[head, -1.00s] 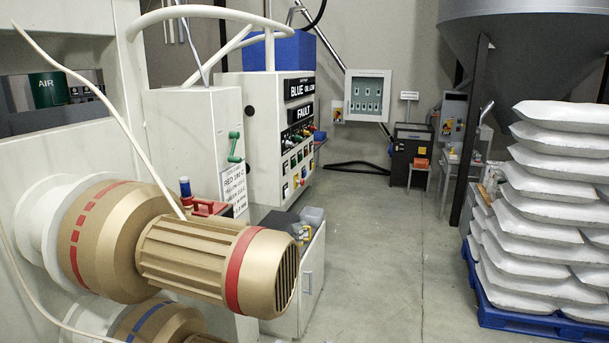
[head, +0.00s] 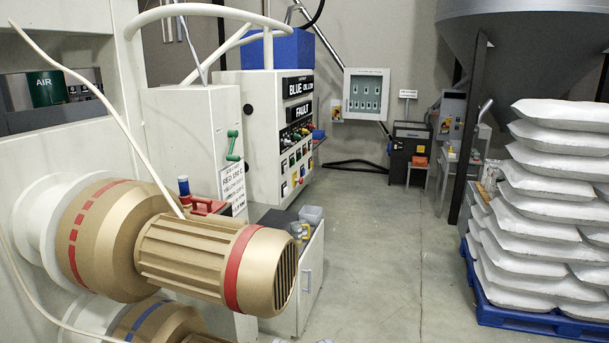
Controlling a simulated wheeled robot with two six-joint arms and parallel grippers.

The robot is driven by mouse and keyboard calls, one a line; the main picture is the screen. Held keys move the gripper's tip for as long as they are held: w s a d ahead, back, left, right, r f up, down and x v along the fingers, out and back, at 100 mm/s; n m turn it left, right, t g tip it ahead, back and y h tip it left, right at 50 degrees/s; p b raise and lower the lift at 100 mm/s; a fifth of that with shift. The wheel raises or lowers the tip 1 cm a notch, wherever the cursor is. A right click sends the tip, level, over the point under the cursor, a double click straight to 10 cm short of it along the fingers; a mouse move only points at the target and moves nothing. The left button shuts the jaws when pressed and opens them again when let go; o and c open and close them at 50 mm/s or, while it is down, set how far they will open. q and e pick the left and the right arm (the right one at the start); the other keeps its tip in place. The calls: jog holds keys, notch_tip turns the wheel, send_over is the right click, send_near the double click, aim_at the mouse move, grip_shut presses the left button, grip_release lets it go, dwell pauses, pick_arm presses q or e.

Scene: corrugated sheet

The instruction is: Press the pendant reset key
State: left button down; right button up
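I cannot make out a pendant or a key marked reset. Below the signs is a panel of small coloured buttons and knobs (head: 297,150), too small to read. Neither of my grippers shows clearly. Some small pale shapes touch the bottom edge of the view, and I cannot tell what they are.
A gold motor with a red band (head: 195,260) fills the left foreground. A low grey cabinet (head: 312,280) stands behind it. White sacks (head: 555,205) are stacked on a blue pallet (head: 515,318) at right. The concrete floor between (head: 385,240) is clear.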

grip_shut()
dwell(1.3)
